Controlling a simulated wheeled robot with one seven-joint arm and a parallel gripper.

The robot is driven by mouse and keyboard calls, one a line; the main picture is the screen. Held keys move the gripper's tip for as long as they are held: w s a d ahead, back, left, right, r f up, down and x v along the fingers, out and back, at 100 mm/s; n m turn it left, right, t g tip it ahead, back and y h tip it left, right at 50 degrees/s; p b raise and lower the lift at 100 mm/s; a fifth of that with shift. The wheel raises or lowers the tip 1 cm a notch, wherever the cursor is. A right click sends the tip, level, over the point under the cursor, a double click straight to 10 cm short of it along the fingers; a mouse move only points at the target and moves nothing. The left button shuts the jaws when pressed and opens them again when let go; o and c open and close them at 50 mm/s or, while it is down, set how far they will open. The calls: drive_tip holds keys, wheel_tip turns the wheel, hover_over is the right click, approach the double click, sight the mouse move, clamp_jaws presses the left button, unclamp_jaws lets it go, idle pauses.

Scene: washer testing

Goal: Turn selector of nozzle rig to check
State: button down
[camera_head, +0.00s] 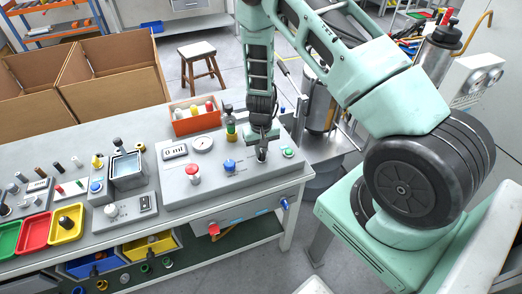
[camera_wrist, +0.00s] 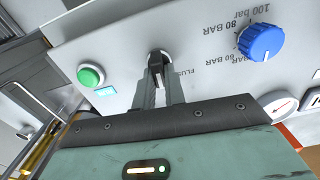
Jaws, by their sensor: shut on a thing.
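The nozzle rig (camera_head: 222,183) is a grey panel box on the table, with its face also filling much of the wrist view (camera_wrist: 205,40). My gripper (camera_head: 263,148) reaches down over the panel's right part. In the wrist view my gripper (camera_wrist: 158,68) is shut on the selector (camera_wrist: 157,76), a small dark knob on a pale round base. The fingers hide its sides and most of the printing around it. Part of a label, "FLU", shows to its right. I cannot read which mark the selector points at.
A green button (camera_wrist: 91,75) sits beside the selector, and a blue knob (camera_wrist: 261,42) with bar markings is on the other side. A red button (camera_head: 192,172), a gauge (camera_head: 202,144) and a "0 ml" display (camera_head: 175,152) share the panel. An orange bin (camera_head: 195,124) stands behind.

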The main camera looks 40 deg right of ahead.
sight(262, 151)
drive_tip(key=m, duration=0.3)
drive_tip(key=shift+d+m+b, duration=0.1)
drive_tip(key=shift+m+b, duration=0.2)
drive_tip(key=shift+b, duration=0.1)
drive_tip(key=shift+s+m, duration=0.15)
drive_tip(key=shift+m, duration=2.15)
drive_tip(key=c, duration=1.5)
unclamp_jaws()
drive_tip(key=shift+o, duration=0.2)
drive_tip(key=shift+r, duration=0.1)
wheel_tip(262, 151, up, 17)
drive_tip(key=b, duration=0.2)
drive_tip(key=shift+r, duration=0.15)
